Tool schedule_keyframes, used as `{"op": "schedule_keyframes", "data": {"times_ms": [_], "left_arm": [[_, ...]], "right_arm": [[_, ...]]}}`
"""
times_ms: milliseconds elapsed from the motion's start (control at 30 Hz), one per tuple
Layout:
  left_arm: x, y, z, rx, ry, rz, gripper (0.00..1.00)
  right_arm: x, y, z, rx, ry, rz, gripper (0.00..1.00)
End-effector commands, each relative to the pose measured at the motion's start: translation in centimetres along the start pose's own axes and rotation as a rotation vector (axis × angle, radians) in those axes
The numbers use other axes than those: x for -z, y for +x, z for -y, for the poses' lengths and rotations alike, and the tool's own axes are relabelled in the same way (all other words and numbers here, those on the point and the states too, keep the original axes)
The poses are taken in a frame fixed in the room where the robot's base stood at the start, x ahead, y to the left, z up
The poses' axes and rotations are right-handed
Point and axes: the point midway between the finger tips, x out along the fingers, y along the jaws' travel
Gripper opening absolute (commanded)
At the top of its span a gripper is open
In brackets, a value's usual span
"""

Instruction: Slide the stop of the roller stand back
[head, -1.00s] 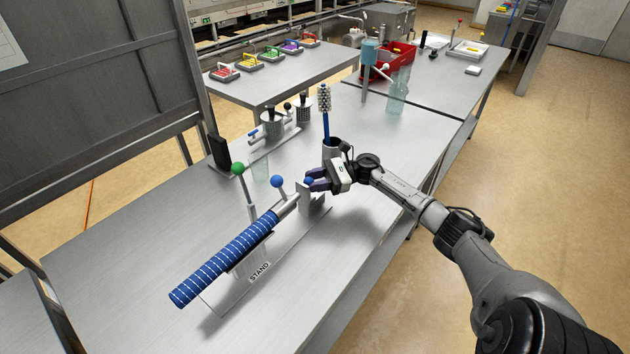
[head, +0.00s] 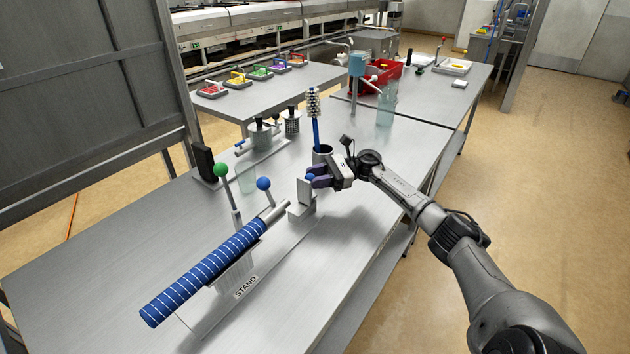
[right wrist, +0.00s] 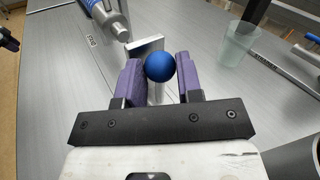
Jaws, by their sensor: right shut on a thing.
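The roller stand's base strip (head: 276,262) lies on the bench beside its STAND label. The blue striped roller (head: 205,273) rests along it, its grey shaft end (head: 275,211) pointing at the stop. The stop (head: 304,196) is a grey upright plate on a block, with a visible gap to the shaft. My right gripper (head: 312,177) is shut on the stop's blue ball knob. In the right wrist view the knob (right wrist: 160,67) sits between the purple fingers, with the stop plate (right wrist: 146,46) just beyond. A dark, purplish shape at that view's left edge looks like my left gripper, mostly cut off.
A green-knobbed lever (head: 222,172) and a blue-knobbed lever (head: 264,185) stand behind the roller. A cup holding a brush (head: 314,104) stands just behind my right gripper. A clear beaker (right wrist: 240,45) and metal pots (head: 260,136) are farther back. The bench's front left is clear.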

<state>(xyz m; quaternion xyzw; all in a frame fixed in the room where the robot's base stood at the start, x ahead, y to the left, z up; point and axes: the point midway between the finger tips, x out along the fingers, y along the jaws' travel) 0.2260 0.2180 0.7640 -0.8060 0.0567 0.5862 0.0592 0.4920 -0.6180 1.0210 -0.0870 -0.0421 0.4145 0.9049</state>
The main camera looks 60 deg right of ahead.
Motion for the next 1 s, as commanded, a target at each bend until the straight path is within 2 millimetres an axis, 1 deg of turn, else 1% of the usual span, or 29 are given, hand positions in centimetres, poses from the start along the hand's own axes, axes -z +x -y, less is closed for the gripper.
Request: {"op": "schedule_keyframes", "data": {"times_ms": [33,67,300,333,567,667,767,1000], "left_arm": [[0.0,0.0,0.0,0.0,0.0,0.0,0.43],[0.0,0.0,0.0,0.0,0.0,0.0,0.43],[0.0,0.0,0.1,0.001,0.002,0.0,0.43],[0.0,0.0,0.1,0.001,0.002,0.0,0.43],[-0.1,0.0,0.3,0.008,0.011,0.001,0.43],[-0.1,0.0,0.4,0.011,0.013,0.001,0.43],[-0.1,0.0,0.4,0.011,0.013,0.001,0.43],[-0.1,0.2,0.3,0.009,0.011,0.001,0.43]], "right_arm": [[0.2,-0.2,0.1,0.009,0.004,-0.005,0.0],[0.2,-0.2,0.1,0.009,0.004,-0.006,0.34],[0.2,-0.1,0.1,0.007,0.003,-0.004,0.57],[0.2,-0.1,0.1,0.006,0.003,-0.004,0.58],[0.1,-0.2,0.1,0.005,0.002,-0.004,0.58],[0.1,-0.8,0.1,0.005,0.002,-0.004,0.58],[0.2,-2.1,0.1,0.007,0.003,-0.006,0.58],[0.2,-6.9,0.1,0.008,0.004,-0.006,0.58]]}}
